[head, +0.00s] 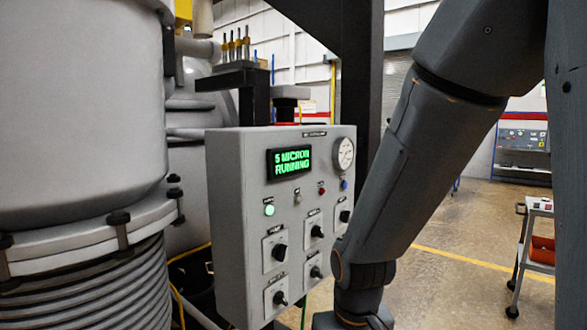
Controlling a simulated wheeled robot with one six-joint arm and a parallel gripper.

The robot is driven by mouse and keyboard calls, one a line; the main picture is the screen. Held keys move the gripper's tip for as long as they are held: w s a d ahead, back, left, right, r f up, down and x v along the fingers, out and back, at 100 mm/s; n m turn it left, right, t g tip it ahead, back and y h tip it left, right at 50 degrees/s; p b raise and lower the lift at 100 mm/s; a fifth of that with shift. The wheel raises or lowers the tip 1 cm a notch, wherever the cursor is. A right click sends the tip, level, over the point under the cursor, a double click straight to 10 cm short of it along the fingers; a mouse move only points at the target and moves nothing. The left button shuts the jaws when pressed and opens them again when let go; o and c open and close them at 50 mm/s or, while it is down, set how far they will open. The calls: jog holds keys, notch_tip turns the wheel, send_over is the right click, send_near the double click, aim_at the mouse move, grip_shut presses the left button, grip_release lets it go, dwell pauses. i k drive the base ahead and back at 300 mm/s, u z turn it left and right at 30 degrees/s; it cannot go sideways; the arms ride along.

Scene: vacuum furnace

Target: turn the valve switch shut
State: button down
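A grey control panel (231,220) stands in the middle of the head view. Its face carries several black rotary switches on square plates, among them one at upper left (279,252), one at lower left (279,298), one at upper middle (317,231) and one at lower middle (316,271). Their labels are too small to read, so I cannot tell which is the valve switch. A further switch (344,216) sits at the right, close to my arm. My arm comes down in front of the panel's right side. My gripper is below the picture and not in view.
The panel's display (289,162) reads "5 MICRON RUNNING" in green. A green lamp (269,210) is lit, and a round gauge (343,154) sits at upper right. A large grey vessel (80,110) fills the left. A cart (537,235) stands at right, with open floor between.

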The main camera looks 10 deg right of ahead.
aim_at(345, 215)
jog(key=z, duration=0.4)
jog(key=k, duration=1.3)
jog(key=z, duration=0.8)
jog(key=i, duration=1.6)
jog(key=u, duration=0.7)
